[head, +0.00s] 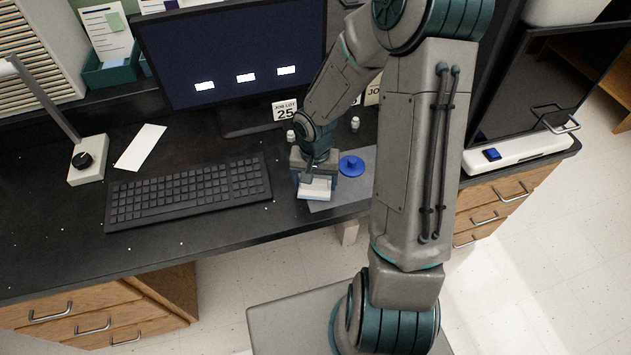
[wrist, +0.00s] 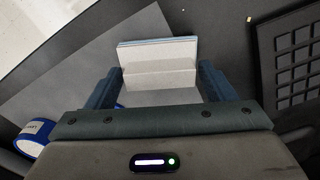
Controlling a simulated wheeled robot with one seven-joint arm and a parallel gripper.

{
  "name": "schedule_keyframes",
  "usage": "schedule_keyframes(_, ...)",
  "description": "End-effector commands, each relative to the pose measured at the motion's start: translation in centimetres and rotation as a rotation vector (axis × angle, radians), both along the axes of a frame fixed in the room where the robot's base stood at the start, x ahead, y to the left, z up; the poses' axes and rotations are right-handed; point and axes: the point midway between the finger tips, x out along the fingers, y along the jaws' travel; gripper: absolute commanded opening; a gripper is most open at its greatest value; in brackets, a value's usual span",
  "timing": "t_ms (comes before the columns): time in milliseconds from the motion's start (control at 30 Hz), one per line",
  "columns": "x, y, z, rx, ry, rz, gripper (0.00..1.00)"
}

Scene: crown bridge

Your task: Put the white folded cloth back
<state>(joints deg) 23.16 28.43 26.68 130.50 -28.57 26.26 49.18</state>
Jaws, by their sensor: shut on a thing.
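The white folded cloth (head: 316,187) is a small pale block with layered bluish edges, and it also shows in the wrist view (wrist: 158,52). My gripper (wrist: 160,76) is shut on it, one finger at each side. In the head view my gripper (head: 315,178) is low over the desk, at the left edge of a grey mat (head: 352,193). I cannot tell whether the cloth touches the surface under it.
A blue round object (head: 351,167) sits on the mat, right of my gripper. A black keyboard (head: 190,190) lies close on the left. Small white bottles (head: 355,124) and a card reading 25 (head: 286,110) stand behind. A monitor (head: 230,55) is at the back.

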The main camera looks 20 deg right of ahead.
Motion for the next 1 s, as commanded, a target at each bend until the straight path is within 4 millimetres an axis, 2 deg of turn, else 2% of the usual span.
schedule_keyframes(67, 0.0, 0.0, -0.7, 0.000, 0.002, 0.002, 0.58)
schedule_keyframes(367, 0.0, 0.0, -0.8, 0.000, -0.001, 0.001, 0.58)
schedule_keyframes(400, 0.0, 0.0, -0.9, 0.000, -0.001, 0.001, 0.79)
schedule_keyframes(467, 0.0, 0.0, -0.8, 0.000, -0.001, 0.001, 0.96)
schedule_keyframes(500, 0.0, 0.0, -0.8, 0.000, -0.001, 0.001, 0.98)
schedule_keyframes(833, 0.0, 0.0, -0.4, 0.000, -0.001, 0.001, 0.98)
schedule_keyframes(1000, 0.1, -0.1, 2.1, -0.002, -0.005, -0.001, 0.98)
